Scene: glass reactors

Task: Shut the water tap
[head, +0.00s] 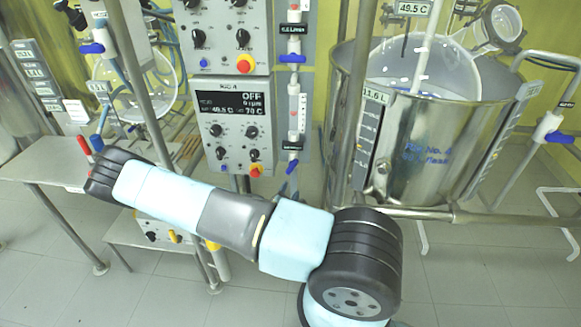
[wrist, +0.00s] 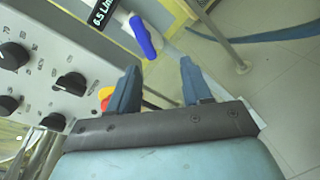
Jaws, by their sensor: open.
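In the wrist view a tap with a blue handle (wrist: 143,37) sits beside a black flow label (wrist: 103,12). The handle lies beyond my fingertips, a little left of the middle between them. My gripper (wrist: 160,66) is open, with nothing between its fingers and apart from the handle. In the head view a blue-handled tap (head: 292,167) is at the lower end of the white flow-meter pipe, under a black label, and appears to be the same one. My arm crosses in front, and my gripper is largely hidden there. I cannot tell whether the valve is open or shut.
The control box (head: 232,125) with knobs stands just left of the pipe; its knobs are close to my left finger in the wrist view. A steel vessel (head: 430,150) stands to the right. Another blue-handled tap (head: 291,58) is higher on the pipe. Metal frame bars surround the area.

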